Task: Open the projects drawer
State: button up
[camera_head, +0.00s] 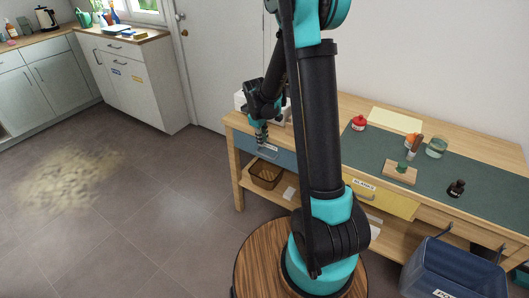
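The wooden workbench (445,178) has a blue drawer (286,158) at its left end and a yellow drawer (392,205) in the middle. The yellow drawer has a white label that I cannot read surely. No label reading projects is legible, and my arm hides the stretch between the two drawers. The blue drawer has a pale handle (268,153) and looks shut. My gripper (262,138) points down at the blue drawer's front, just above the handle in the picture. I cannot tell whether it touches the handle or whether its fingers are open.
A brown basket (266,174) sits below the blue drawer. A blue bin (455,270) stands at the lower right. The benchtop holds a red-lidded jar (359,123), a wooden block (400,171) and a dark bottle (456,188). The floor left of the bench is open, with a pale dusty patch (68,178).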

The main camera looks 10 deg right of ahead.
jog(key=f, duration=0.5)
jog(key=w+d+f, duration=0.1)
jog(key=f, duration=0.2)
jog(key=shift+w+f, duration=0.1)
jog(key=shift+f, duration=0.05)
grip_shut()
